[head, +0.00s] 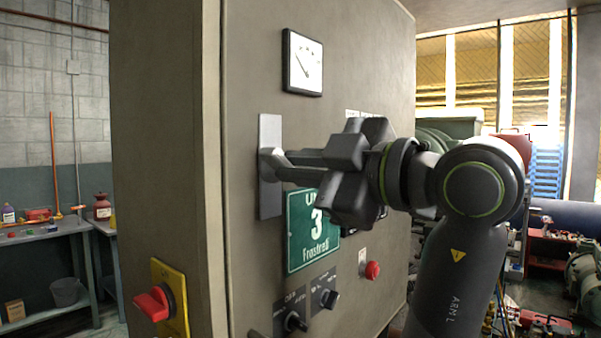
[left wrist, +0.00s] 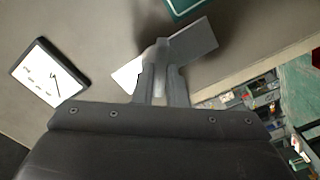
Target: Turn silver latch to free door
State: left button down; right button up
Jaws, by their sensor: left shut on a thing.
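The silver latch (head: 270,128) is on the grey cabinet door (head: 250,60), its back plate upright in the head view. The plate also shows beyond the fingers in the left wrist view (left wrist: 200,40). My left gripper (head: 282,163) reaches in from the right, and its fingers are shut on the latch's handle. In the left wrist view, the fingers (left wrist: 160,82) straddle the handle (left wrist: 161,48) in front of the plate. The fingers partly hide the handle. The door appears closed against its frame. My right gripper is in neither view.
A green sign (head: 298,240) sits just below my gripper, with black knobs (head: 293,321) and a red button (head: 372,270) lower down. A gauge (head: 303,62) is above. A red rotary switch (head: 154,302) juts from the cabinet's left side. A workbench (head: 45,232) stands far left.

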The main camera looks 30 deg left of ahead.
pick_arm(q)
jog(key=n+b, duration=0.1)
jog(key=n, duration=0.2)
dwell(0.4)
jog(key=n+b, duration=0.1)
jog(key=n, duration=0.2)
jog(key=shift+b, duration=0.35)
jog(key=c, duration=1.5)
grip_release()
jog(key=shift+d, duration=0.1)
jog(key=shift+c, duration=0.2)
